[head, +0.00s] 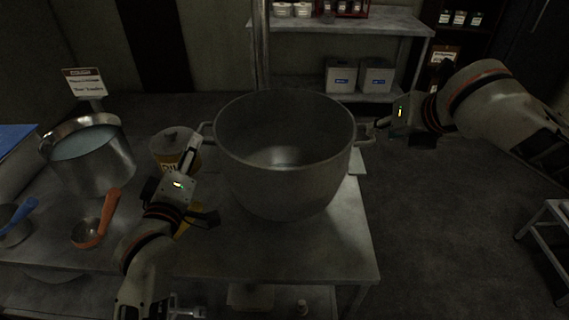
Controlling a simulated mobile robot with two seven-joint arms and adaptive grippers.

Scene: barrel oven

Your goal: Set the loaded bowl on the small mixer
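A large grey metal bowl (285,165), pot-like with a handle on each side, stands upright in the middle of the head view, over the right part of the metal table. Its inside shows a pale, bright bottom; I cannot tell what it holds. My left gripper (193,143) is at the bowl's left handle (207,130). My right gripper (378,124) is at its right handle (366,131). I cannot tell whether the fingers close on the handles, or whether the bowl rests on the table. I cannot make out a small mixer.
The metal table (300,250) carries a steel pot (98,172) of pale contents, a yellow container (172,146), an orange-handled scoop (93,230) and a blue-handled utensil (18,215). Behind stands a shelf (390,22) with two bins. A metal stand (545,235) is at right; floor between is clear.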

